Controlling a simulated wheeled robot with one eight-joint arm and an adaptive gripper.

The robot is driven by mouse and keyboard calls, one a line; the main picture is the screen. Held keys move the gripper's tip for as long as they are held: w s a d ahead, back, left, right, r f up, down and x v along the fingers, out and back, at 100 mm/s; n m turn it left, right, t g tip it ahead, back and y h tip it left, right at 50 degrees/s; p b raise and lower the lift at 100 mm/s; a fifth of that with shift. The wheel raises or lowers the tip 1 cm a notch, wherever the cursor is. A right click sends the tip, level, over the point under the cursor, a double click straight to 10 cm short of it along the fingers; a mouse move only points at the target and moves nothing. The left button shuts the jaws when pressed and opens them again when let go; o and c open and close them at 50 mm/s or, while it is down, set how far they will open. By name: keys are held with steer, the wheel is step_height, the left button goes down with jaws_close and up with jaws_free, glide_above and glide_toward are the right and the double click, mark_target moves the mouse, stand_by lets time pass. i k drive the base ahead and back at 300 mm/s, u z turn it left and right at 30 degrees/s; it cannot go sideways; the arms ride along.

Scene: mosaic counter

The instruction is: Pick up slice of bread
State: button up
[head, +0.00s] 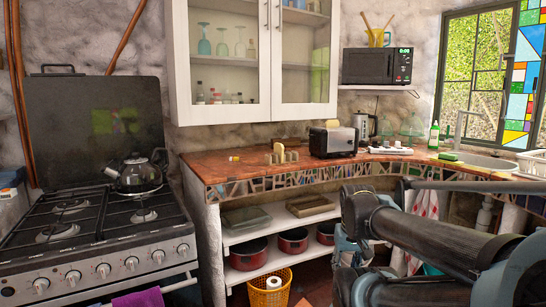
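A slice of bread (333,123) sticks up out of the top of the toaster (333,142) on the counter. Another pale slice of bread (279,149) seems to stand in a small rack (290,156) to the left of the toaster. My dark arm is folded across the lower right of the head view, in front of the counter and well apart from both slices. Dark parts at the bottom edge may belong to my gripper, but its fingertips cannot be made out. I see no bread at my arm.
The wooden counter (225,167) has a mosaic edge and free room at its left. A kettle (137,174) stands on the stove (75,235). A glass-door cabinet (220,105) hangs above, with a microwave (376,66) to its right. A yellow basket (266,292) sits below.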

mark_target(279, 148)
steer(key=i, duration=0.95)
steer(key=z, duration=0.05)
